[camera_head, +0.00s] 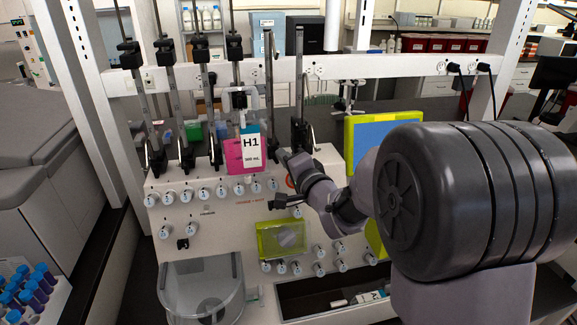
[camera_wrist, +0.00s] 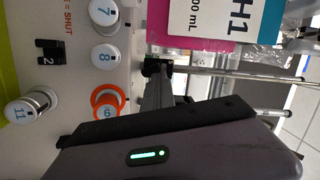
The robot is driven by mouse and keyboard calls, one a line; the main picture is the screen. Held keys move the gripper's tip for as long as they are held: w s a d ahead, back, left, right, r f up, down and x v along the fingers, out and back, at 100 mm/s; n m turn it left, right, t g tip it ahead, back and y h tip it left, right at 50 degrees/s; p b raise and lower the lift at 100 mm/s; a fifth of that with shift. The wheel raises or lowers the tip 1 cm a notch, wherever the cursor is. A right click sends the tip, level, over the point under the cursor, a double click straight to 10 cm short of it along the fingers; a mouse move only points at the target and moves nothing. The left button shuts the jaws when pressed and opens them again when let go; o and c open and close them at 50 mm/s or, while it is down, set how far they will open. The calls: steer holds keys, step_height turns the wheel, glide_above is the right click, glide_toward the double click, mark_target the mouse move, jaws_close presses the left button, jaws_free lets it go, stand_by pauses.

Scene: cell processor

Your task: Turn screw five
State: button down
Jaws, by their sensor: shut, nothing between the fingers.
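Small white numbered screws run in a row along the top of the cell processor's white front panel (camera_head: 210,220). Their numbers are too small to read in the head view; the fifth from the left (camera_head: 221,191) fits the place of screw five. The wrist view shows screw 7 (camera_wrist: 104,12), screw 8 (camera_wrist: 105,57), screw 11 (camera_wrist: 30,106) and an orange-ringed one (camera_wrist: 107,101), but not screw five. My gripper (camera_head: 277,204) is shut and empty, in front of the panel's right part, to the right of and slightly below that fifth screw.
A pink H1 bag (camera_head: 234,156) hangs above the row. Black clamps (camera_head: 303,135) and metal rods stand along the panel's top. A yellow-green framed window (camera_head: 282,238) and more screws lie below. A clear round chamber (camera_head: 205,292) sits lower left.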

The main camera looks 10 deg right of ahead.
steer(key=n+b, duration=0.1)
steer(key=n, duration=0.1)
steer(key=a+n+g+b, duration=0.1)
steer(key=n, duration=0.1)
steer(key=shift+a+n+h, duration=0.1)
steer(key=shift+n+h, duration=0.3)
steer(key=shift+b, duration=0.3)
steer(key=shift+s, duration=0.1)
steer(key=shift+a+b, duration=0.2)
steer(key=shift+b, duration=0.3)
